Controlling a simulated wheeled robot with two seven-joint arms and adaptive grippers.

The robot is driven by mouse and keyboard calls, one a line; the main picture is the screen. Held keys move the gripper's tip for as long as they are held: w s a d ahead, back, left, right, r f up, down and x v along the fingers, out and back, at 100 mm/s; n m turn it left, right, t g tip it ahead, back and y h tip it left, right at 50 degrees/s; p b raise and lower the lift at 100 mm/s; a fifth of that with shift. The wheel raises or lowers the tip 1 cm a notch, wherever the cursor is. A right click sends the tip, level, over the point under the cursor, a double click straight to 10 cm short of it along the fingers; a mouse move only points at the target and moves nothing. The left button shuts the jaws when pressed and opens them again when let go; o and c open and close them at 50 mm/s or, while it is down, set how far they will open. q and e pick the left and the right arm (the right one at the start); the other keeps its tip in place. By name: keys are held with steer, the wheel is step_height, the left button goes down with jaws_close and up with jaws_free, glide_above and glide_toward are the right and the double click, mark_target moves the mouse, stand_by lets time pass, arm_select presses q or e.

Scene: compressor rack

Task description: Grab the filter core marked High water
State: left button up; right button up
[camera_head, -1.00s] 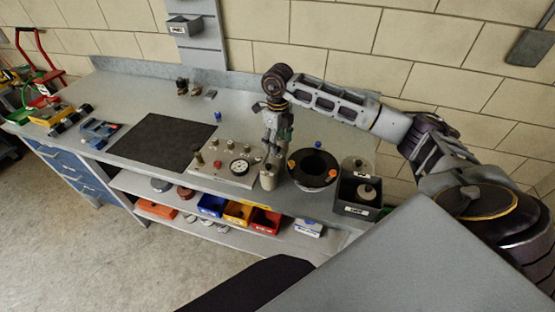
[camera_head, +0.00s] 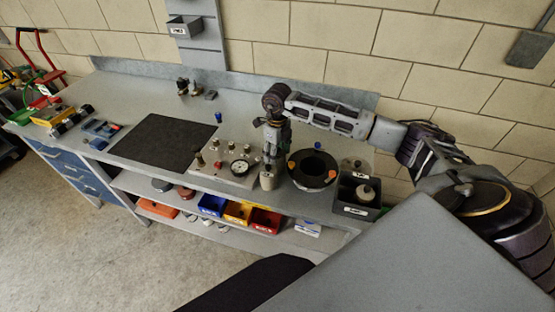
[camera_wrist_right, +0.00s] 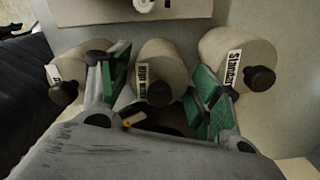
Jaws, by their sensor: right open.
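Three pale cylindrical filter cores with dark knobs and labels show in the right wrist view. The middle core (camera_wrist_right: 165,65) has a partly blurred label that seems to read "High water". The right core (camera_wrist_right: 238,55) reads "Standard", and the left core (camera_wrist_right: 75,70) has a label I cannot read fully. My right gripper (camera_wrist_right: 160,88) is open, its green-padded fingers on either side of the middle core's knob. In the head view my right gripper (camera_head: 270,155) points down above a pale core (camera_head: 267,181) at the bench's front edge; the other cores are hidden there. My left gripper is out of view.
A gauge panel (camera_head: 228,166) is left of my right gripper, and a round black-topped housing (camera_head: 313,182) is close on its right. A dark bin (camera_head: 356,208) stands further right. A black mat (camera_head: 150,142) lies left on the bench (camera_head: 175,107).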

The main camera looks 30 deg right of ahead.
steer(key=shift+f, duration=1.05)
steer(key=shift+c, duration=0.6)
steer(key=c, duration=0.9)
steer(key=shift+r, duration=0.2)
